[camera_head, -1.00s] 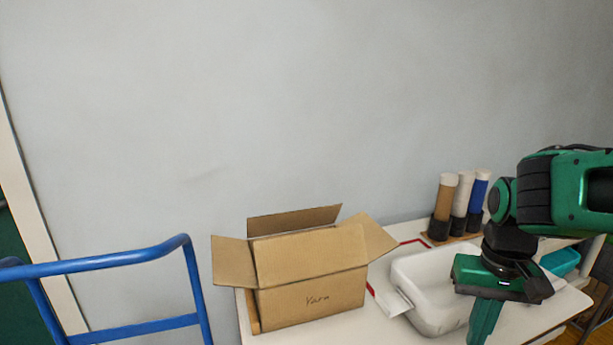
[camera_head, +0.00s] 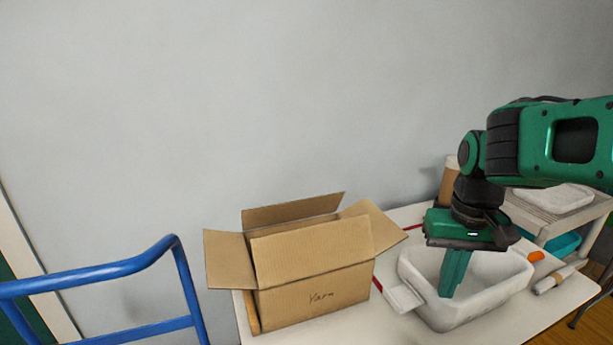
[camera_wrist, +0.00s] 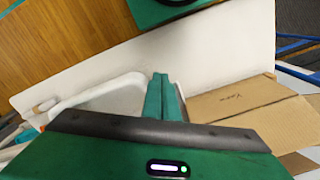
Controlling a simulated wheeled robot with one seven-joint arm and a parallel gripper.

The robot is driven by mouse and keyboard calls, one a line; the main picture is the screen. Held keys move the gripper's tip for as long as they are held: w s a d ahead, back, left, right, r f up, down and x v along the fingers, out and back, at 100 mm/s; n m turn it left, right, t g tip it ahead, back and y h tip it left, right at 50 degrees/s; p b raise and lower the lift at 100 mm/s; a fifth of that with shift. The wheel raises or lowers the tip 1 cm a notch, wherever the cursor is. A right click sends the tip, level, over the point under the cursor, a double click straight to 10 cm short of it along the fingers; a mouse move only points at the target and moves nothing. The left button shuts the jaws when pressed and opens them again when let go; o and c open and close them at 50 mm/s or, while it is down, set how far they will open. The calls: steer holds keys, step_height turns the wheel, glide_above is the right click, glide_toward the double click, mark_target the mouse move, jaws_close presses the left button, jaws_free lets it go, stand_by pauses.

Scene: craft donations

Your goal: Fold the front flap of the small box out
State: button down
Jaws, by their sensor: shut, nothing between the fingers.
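The small cardboard box (camera_head: 315,299), marked "Yarn", stands on the table. My gripper (camera_head: 450,294) is shut and empty, pointing down over the white tub to the right of the box, clear of the box. In the wrist view my gripper's shut fingers (camera_wrist: 161,77) show beside the box (camera_wrist: 238,100), which lies to their right.
The white tub (camera_head: 408,262) stands right of the box. A white tag (camera_head: 403,298) sits at the tub's left side. A marker-like stick (camera_head: 553,280) lies at the table's right. A blue cart rail (camera_head: 95,272) stands at left. A brown cylinder (camera_head: 447,188) is behind my arm.

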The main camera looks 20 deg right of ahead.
steer(key=w+a+r+n, duration=0.1)
steer(key=w+a+r, duration=0.15)
steer(key=w, duration=0.45)
steer(key=w+a+r+n, duration=0.2)
steer(key=w+r, duration=0.2)
steer(key=w, duration=0.3)
steer(key=n, duration=0.3)
glide_toward(315, 234)
steer(key=w+r, duration=0.3)
step_height(315, 234, down, 11)
steer(key=shift+w, duration=0.15)
steer(key=shift+s, duration=0.8)
steer(key=shift+s, duration=0.75)
steer(key=shift+s, duration=0.1)
